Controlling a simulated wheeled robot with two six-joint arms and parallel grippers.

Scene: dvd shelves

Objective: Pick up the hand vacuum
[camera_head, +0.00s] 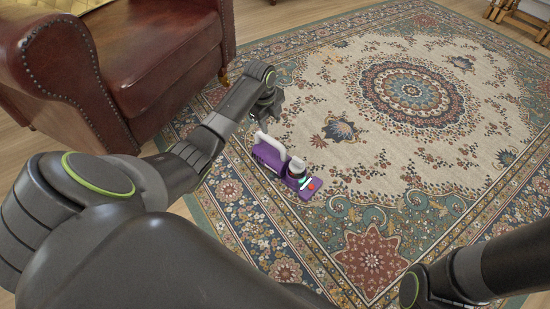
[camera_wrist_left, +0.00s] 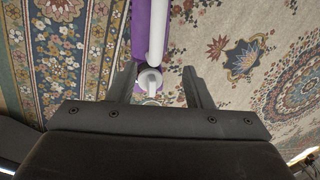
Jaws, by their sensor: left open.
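The hand vacuum (camera_head: 285,168) is purple and white, with a red spot and a small green light near its lower right end. It lies on the patterned rug. My left gripper (camera_head: 267,105) is just behind its upper left end in the head view. In the left wrist view the vacuum (camera_wrist_left: 141,40) runs down from the top edge between the two open fingers of my left gripper (camera_wrist_left: 160,85). I cannot tell how high the fingers are above it. The lower part of the vacuum is hidden by the gripper body. My right gripper is not in view.
A brown leather armchair (camera_head: 165,55) stands on the left, close to my left arm. The rug (camera_head: 400,150) is otherwise clear around the vacuum. Wood floor (camera_head: 285,15) shows beyond it.

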